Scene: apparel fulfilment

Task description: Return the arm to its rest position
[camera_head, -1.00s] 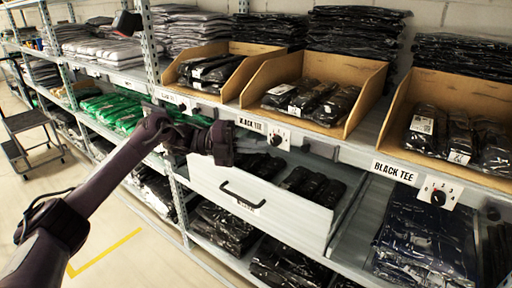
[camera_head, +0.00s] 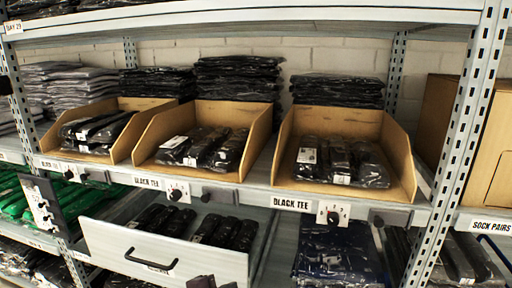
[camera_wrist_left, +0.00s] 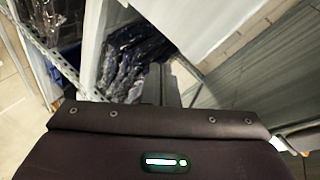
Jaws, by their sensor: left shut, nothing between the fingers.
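Only a small dark purple part of my left gripper (camera_head: 205,282) shows at the bottom edge of the head view, in front of the open drawer (camera_head: 205,262). In the left wrist view, the dark gripper body fills the lower half and its grey fingers (camera_wrist_left: 158,84) are shut with nothing held. Beyond them are dark plastic-wrapped packs (camera_wrist_left: 130,60) and a pale panel. The rest of the left arm is hidden below the head view. My right gripper is not in view.
The drawer sticks out from the rack with black packs (camera_head: 155,218) inside. Above it, cardboard bins (camera_head: 290,160) of black tees stand on the shelf. A perforated rack post (camera_head: 465,150) rises at the right.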

